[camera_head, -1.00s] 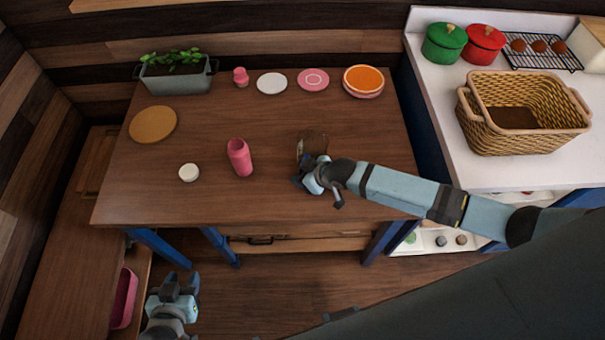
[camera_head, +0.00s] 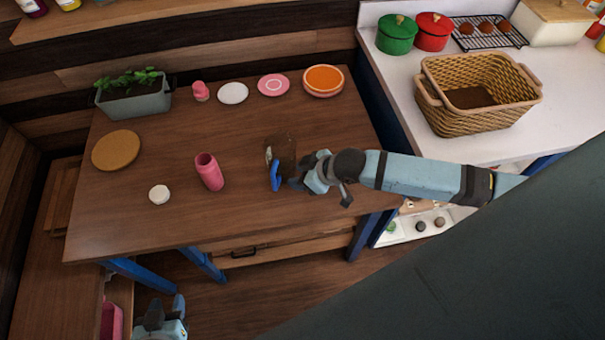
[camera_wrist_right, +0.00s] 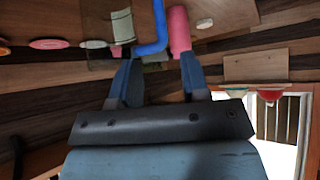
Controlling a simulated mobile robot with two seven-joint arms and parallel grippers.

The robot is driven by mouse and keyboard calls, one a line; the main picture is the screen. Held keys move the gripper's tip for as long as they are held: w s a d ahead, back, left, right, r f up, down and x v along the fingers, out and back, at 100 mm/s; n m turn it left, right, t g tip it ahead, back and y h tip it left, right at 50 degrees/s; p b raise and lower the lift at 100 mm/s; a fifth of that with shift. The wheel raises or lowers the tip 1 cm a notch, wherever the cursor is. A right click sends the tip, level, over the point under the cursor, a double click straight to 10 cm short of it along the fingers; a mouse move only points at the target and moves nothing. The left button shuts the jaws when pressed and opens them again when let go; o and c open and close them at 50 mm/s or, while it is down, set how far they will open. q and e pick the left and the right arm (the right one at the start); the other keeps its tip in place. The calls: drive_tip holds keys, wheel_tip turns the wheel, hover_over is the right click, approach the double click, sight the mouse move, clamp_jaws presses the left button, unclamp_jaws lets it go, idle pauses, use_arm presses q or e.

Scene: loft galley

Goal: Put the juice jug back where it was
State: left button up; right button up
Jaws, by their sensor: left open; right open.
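The juice jug (camera_head: 284,150) is see-through and brownish with a pale label and a blue handle (camera_head: 275,176). It appears to stand upright on the wooden table. My right gripper (camera_head: 300,183) is open, close to the right of the blue handle; whether they touch is unclear. In the right wrist view the open fingers (camera_wrist_right: 157,66) point toward the jug (camera_wrist_right: 105,30), with the blue handle (camera_wrist_right: 157,30) just beyond the gap between the fingertips. My left gripper (camera_head: 164,306) is open and empty, low in front of the table.
A round cork mat (camera_head: 116,150), planter (camera_head: 134,99), plates (camera_head: 233,93) and orange bowl (camera_head: 323,79) line the table's left and back. A wicker basket (camera_head: 476,122) sits on the white counter.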

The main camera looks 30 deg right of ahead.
drive_tip(key=s+a+m+t, duration=0.2)
drive_tip(key=s+a, duration=0.3)
drive_tip(key=s, duration=0.1)
drive_tip(key=s+d+f+m+t+h, duration=0.2)
drive_tip(key=s+d+f+m, duration=0.1)
drive_tip(key=s, duration=0.5)
drive_tip(key=shift+d+f+h, duration=0.3)
drive_tip(key=shift+d+f, duration=0.35)
drive_tip(key=shift+d, duration=0.15)
